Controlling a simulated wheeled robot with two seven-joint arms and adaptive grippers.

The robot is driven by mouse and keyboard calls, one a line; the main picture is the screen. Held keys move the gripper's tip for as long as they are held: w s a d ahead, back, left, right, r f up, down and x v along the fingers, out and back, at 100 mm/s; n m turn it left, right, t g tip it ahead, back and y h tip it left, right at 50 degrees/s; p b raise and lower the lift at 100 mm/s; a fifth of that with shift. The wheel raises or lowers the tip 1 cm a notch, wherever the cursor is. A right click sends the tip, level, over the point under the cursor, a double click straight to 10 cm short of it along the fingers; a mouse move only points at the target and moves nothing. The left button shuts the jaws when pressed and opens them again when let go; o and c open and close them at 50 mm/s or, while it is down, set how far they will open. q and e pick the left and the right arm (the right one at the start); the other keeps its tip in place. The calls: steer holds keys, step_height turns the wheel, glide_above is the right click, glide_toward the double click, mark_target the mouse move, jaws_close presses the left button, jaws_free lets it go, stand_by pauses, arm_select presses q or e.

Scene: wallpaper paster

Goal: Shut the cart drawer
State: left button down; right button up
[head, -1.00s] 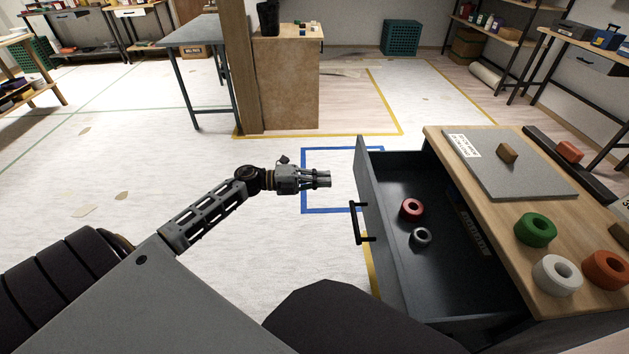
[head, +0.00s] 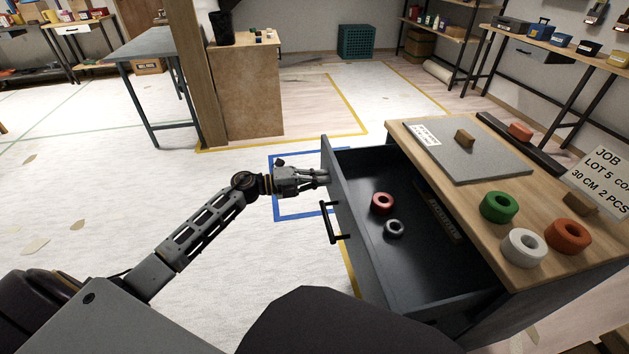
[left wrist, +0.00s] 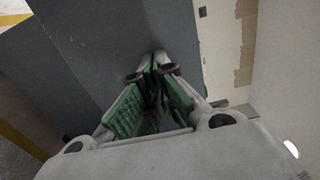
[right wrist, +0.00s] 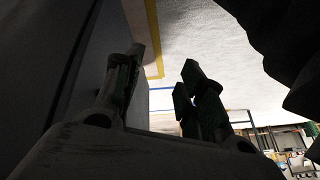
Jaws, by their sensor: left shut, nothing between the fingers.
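The cart (head: 470,205) stands at the right in the head view, with its dark grey drawer (head: 430,270) pulled well out. The drawer front has a black bar handle (head: 331,223) on its outer face. A red ring (head: 382,203) and a grey ring (head: 394,228) lie inside. My left gripper (head: 323,177) is shut and empty, with its tips at the drawer front beyond the handle. In the left wrist view its fingertips (left wrist: 160,66) are against or very near a dark grey panel. My right gripper (right wrist: 160,85) shows only in the right wrist view, fingers apart and empty, beside a dark surface.
The cart top holds a grey plate (head: 470,155), green (head: 499,207), white (head: 523,248) and orange (head: 568,236) rolls, and a sign (head: 602,183). A wooden post (head: 196,90) and cabinet (head: 246,90) stand beyond. Floor left of the drawer is clear.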

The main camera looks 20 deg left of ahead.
arm_select(q)
steer(key=shift+d, duration=0.1)
arm_select(e)
steer(key=shift+w, duration=0.1)
arm_select(q)
steer(key=shift+w+d, duration=0.1)
steer(key=shift+x, duration=0.8)
steer(key=p+x, duration=0.2)
steer(key=x, duration=0.7)
steer(key=shift+w+d+r, duration=0.15)
steer(key=shift+w+d, duration=0.05)
steer(key=shift+d, duration=0.05)
steer(key=x, duration=1)
steer(key=shift+w+d, duration=0.4)
steer(key=shift+d, duration=0.15)
steer(key=shift+w+d, duration=0.1)
arm_select(e)
steer(key=shift+g+h, duration=0.3)
steer(key=v, duration=0.4)
steer(key=shift+w+r, duration=0.15)
steer(key=shift+w, duration=0.2)
